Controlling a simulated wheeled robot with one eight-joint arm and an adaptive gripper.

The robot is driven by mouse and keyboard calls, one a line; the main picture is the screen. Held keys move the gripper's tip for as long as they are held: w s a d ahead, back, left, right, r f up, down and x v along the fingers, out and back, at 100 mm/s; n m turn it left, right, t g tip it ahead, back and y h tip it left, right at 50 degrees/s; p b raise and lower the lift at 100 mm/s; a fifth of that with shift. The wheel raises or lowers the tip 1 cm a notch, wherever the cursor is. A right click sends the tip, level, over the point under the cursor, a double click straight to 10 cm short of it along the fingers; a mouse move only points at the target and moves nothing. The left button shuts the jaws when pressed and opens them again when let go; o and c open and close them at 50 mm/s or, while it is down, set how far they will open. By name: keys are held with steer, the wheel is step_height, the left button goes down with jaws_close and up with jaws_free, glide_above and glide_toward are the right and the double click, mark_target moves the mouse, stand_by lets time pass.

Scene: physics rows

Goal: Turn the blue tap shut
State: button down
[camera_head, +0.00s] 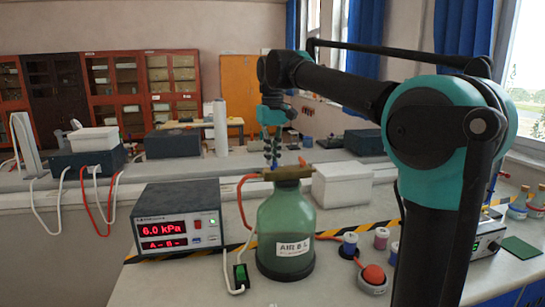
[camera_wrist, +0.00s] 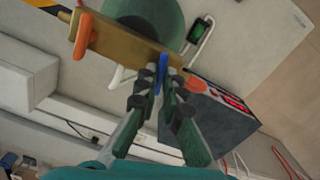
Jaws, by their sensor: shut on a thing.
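The blue tap (camera_wrist: 162,67) is a narrow blue lever on a brass-coloured block (camera_wrist: 125,40), seen in the wrist view. My gripper (camera_wrist: 161,82) is shut on the blue tap, with a fingertip on each side of it. In the head view, my gripper (camera_head: 273,160) reaches down to the brass block (camera_head: 288,173) from above. The block sits on top of a green bottle (camera_head: 286,235) with a white label. The fingers hide part of the tap, and its exact turn angle is hard to tell.
A grey meter (camera_head: 178,217) reading 6.0 kPa stands left of the bottle. A green switch (camera_head: 241,276), spools (camera_head: 381,239) and a red-orange bulb (camera_head: 373,275) lie near the bottle. A white box (camera_head: 343,184) stands behind.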

steer(key=shift+m, duration=1.5)
steer(key=c, duration=1.7)
jaws_free()
steer(key=shift+r, duration=0.1)
step_height(320, 180, up, 12)
steer(key=shift+f, duration=0.1)
